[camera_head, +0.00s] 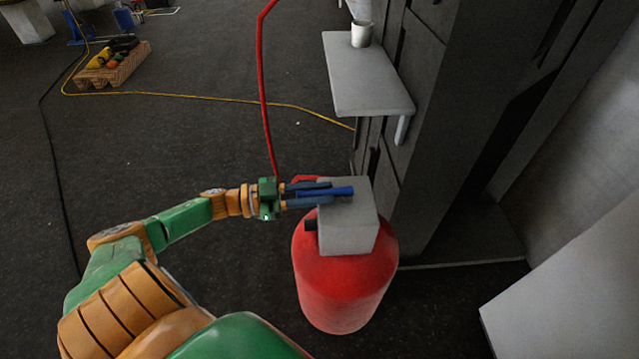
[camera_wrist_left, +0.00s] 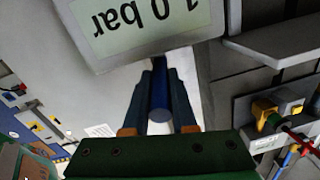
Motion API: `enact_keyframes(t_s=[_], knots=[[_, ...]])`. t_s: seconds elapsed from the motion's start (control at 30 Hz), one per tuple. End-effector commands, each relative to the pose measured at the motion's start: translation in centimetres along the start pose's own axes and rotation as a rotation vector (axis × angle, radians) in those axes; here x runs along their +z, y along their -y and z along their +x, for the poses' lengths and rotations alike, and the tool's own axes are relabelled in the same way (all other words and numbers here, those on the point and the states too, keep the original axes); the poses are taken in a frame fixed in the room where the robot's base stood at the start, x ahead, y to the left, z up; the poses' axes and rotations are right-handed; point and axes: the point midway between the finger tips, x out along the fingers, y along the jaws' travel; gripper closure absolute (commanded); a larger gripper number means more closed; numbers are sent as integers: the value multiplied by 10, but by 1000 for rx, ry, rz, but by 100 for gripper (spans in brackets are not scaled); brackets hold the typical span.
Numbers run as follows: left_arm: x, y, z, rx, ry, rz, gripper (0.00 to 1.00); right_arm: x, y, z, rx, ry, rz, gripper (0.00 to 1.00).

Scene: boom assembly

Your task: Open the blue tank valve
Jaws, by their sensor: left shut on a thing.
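The red tank (camera_head: 343,290) stands upright on the dark floor with a grey box (camera_head: 348,232) on its top. The blue valve handle (camera_head: 341,191) is a bar lying across the top of the grey box. My left gripper (camera_head: 318,195) reaches in from the left and is shut on the blue handle. In the left wrist view the handle (camera_wrist_left: 159,95) lies between the two fingers, below a display (camera_wrist_left: 145,22) reading "1.0 bar" upside down. My right gripper is in neither view.
A red hose (camera_head: 263,90) runs down behind my left wrist. A grey shelf (camera_head: 365,85) with a white cup (camera_head: 361,34) juts from the dark wall behind the tank. A wooden pallet (camera_head: 113,68) lies far left. The floor left of the tank is open, crossed by a yellow cable (camera_head: 190,97).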

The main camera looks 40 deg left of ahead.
Motion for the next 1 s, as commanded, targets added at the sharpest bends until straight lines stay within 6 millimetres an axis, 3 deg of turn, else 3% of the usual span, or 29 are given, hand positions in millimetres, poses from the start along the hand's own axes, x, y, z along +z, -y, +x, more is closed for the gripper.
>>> enact_keyframes(t_s=[0.03,0.23,0.83,0.87,0.93,1.0], knots=[[6,-1,0,19,-1,4,100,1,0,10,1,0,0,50],[3,-2,1,77,-13,2,100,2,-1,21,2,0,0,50],[0,-3,2,108,-20,0,100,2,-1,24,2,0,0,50],[0,-3,2,108,-20,1,67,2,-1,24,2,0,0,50],[0,-3,2,107,-20,1,48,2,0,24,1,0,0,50],[0,-3,2,107,-20,1,45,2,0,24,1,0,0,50]])
